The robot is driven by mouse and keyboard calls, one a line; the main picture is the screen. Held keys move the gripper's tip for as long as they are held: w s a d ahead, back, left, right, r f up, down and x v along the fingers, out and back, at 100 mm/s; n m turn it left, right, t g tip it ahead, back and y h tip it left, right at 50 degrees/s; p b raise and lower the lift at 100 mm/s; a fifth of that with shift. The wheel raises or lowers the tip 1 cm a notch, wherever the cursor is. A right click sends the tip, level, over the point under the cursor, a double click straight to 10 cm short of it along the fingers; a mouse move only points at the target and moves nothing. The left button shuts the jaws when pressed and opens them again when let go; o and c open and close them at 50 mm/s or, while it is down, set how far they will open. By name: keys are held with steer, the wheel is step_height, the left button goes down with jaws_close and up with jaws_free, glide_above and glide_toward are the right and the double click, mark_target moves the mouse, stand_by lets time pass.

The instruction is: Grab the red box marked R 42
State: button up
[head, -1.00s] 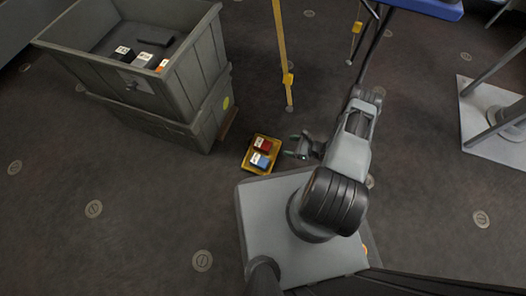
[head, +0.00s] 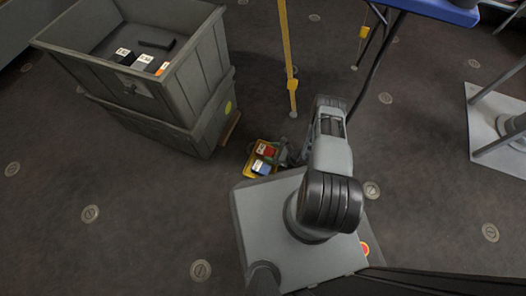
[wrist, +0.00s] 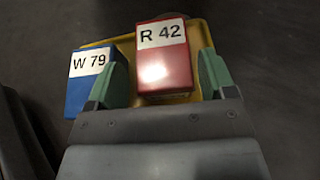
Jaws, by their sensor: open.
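The red box (wrist: 164,68) has a white label reading R 42 and sits in a yellow tray (wrist: 202,36). A blue box (wrist: 84,82) labelled W 79 is beside it on the left. My gripper (wrist: 164,80) is open, with one green finger on each side of the red box. The left finger is between the red and blue boxes. Whether the fingers touch the red box cannot be told. In the head view the red box (head: 265,149) and blue box (head: 261,167) show in the tray, with my gripper (head: 281,153) at the tray's right side.
A large grey crate (head: 195,75) with several small boxes stands at the upper left, stacked on another crate. A yellow post (head: 286,50) stands behind the tray. A blue-topped table (head: 440,10) is at the upper right. Floor left of the tray is clear.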

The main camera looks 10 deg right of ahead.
mark_target(265, 152)
steer(key=shift+x, duration=1.2)
steer(key=shift+w, duration=0.1)
steer(key=c, duration=0.8)
